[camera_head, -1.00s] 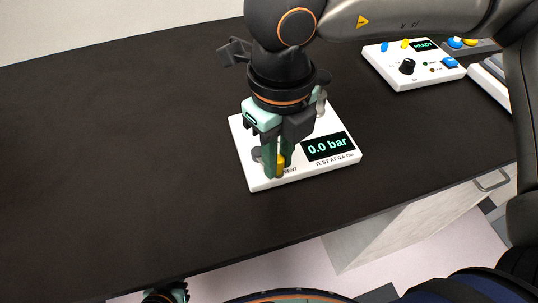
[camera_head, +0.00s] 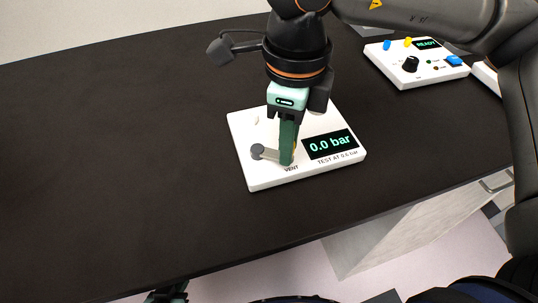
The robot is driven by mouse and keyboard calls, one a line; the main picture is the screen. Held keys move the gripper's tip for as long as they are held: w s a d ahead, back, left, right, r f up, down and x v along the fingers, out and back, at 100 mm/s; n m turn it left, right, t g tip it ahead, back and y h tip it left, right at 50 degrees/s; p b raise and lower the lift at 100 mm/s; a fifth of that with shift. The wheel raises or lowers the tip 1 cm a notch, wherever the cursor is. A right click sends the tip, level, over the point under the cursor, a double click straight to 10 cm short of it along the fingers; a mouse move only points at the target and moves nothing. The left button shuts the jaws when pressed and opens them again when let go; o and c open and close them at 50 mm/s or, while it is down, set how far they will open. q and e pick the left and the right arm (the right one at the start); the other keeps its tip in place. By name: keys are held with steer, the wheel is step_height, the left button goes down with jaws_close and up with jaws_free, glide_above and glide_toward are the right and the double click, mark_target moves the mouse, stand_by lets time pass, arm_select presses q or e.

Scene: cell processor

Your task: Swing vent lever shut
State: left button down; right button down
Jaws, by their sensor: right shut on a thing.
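The white pressure panel (camera_head: 266,177) lies on the dark table, with a display (camera_head: 330,145) reading "0.0 bar" and the labels "VENT" and "TEST AT 0.6 bar". The vent lever's grey pivot (camera_head: 257,151) and pale bar (camera_head: 270,154) show at the panel's left. The bar runs right into my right gripper (camera_head: 287,158), which points down and is shut on the lever's end. A sliver of yellow shows behind the fingers; the rest of the grip is hidden. My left gripper (camera_head: 170,294) shows only partly at the bottom edge, below the table.
A second white panel (camera_head: 418,78) with a "READY" display, a black knob and a blue button stands at the back right. Part of another white unit (camera_head: 486,78) is at the right. The table left of the pressure panel (camera_head: 120,150) is clear.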

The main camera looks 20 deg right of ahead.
steer(key=shift+w+d+f+n+b, duration=0.15)
steer(key=shift+w+n+b, duration=0.3)
steer(key=shift+n, duration=0.65)
steer(key=shift+w+d+n, duration=0.15)
steer(key=shift+w+n, duration=0.1)
steer(key=shift+n, duration=0.35)
steer(key=shift+w+n, duration=0.3)
steer(key=shift+n, duration=0.3)
steer(key=shift+w+d+n+b, duration=0.1)
steer(key=shift+w+n+b, duration=0.35)
steer(key=shift+n, duration=0.65)
steer(key=c, duration=0.8)
jaws_free()
steer(key=shift+o, duration=0.2)
steer(key=shift+r, duration=0.2)
